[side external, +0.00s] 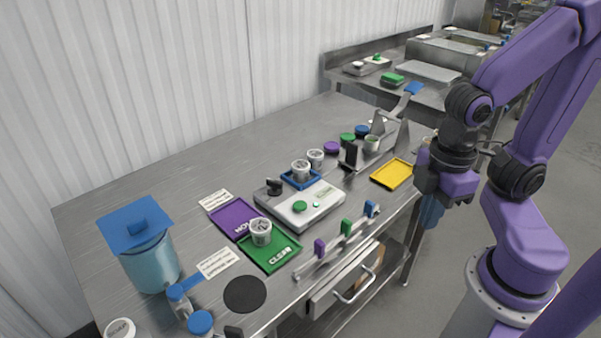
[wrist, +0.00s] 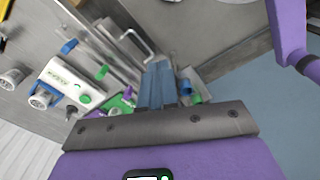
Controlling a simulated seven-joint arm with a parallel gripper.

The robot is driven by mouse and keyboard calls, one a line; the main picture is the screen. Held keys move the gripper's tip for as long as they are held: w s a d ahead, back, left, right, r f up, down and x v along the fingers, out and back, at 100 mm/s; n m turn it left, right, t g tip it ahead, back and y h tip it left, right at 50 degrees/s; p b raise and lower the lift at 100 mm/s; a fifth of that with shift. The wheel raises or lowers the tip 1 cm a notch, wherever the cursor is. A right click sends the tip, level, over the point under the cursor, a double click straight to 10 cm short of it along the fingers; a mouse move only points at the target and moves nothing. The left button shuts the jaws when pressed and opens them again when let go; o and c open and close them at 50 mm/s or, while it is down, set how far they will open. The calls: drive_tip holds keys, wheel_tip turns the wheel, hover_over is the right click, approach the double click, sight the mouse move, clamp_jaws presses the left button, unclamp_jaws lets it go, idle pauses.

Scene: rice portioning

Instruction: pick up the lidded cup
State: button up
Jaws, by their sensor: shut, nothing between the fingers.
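My gripper (side external: 429,222), with blue fingers, hangs off the table's right edge, pointing down, away from the cups. It is shut and empty; its fingers (wrist: 157,72) lie together in the wrist view.
A blue-lidded container (side external: 150,265) stands at the left. The scale (side external: 322,207), purple mat (side external: 229,217), green mat (side external: 281,256) and yellow tray (side external: 391,173) fill the middle. A rail with coloured clips (side external: 346,228) lines the front edge above a drawer handle (side external: 358,290).

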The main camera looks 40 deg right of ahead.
drive_tip(key=o, duration=1.5)
drive_tip(key=w+a+f+m+t+h, duration=0.1)
drive_tip(key=w+a+m+h, duration=0.3)
drive_tip(key=w+m, duration=0.7)
drive_tip(key=w+a+f+m+t+h, duration=0.1)
drive_tip(key=w+a+m+h, duration=0.5)
drive_tip(key=w, duration=1)
drive_tip(key=m+h, duration=0.3)
drive_tip(key=m, duration=0.8)
approach(300, 165)
drive_tip(key=shift+y, duration=0.3)
drive_tip(key=x, duration=0.5)
drive_tip(key=shift+w+d+r, duration=0.1)
drive_tip(key=shift+w+r, duration=0.05)
drive_tip(key=shift+w, duration=0.15)
drive_tip(key=shift+s+x, duration=0.15)
drive_tip(key=shift+x, duration=1.15)
drive_tip(key=shift+s+x, duration=0.2)
drive_tip(key=shift+x, duration=1.1)
